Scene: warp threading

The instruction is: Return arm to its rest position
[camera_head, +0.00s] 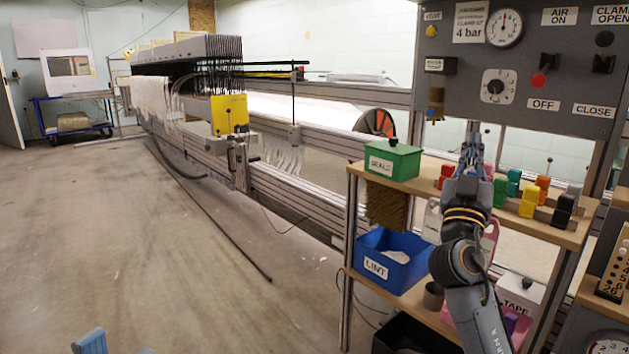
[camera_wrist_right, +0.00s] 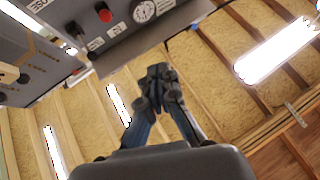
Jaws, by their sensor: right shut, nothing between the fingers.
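My right arm (camera_head: 468,262) rises from the lower right in the head view, in front of the wooden shelf. Its gripper (camera_head: 473,128) points up and is shut and empty, just below the grey control panel. In the right wrist view the same gripper (camera_wrist_right: 158,74) shows with its dark fingertips together, against the ceiling. At the bottom left of the head view, a blue part (camera_head: 90,342) looks like the tip of my left gripper. Most of it is cut off, so its opening does not show.
The control panel (camera_head: 520,110) with gauge and knobs stands close above the right gripper. Coloured clips (camera_head: 528,203), a green box (camera_head: 392,160) and a blue lint bin (camera_head: 390,262) crowd the shelf. The loom (camera_head: 200,75) is behind. Floor (camera_head: 150,260) at left is mostly clear.

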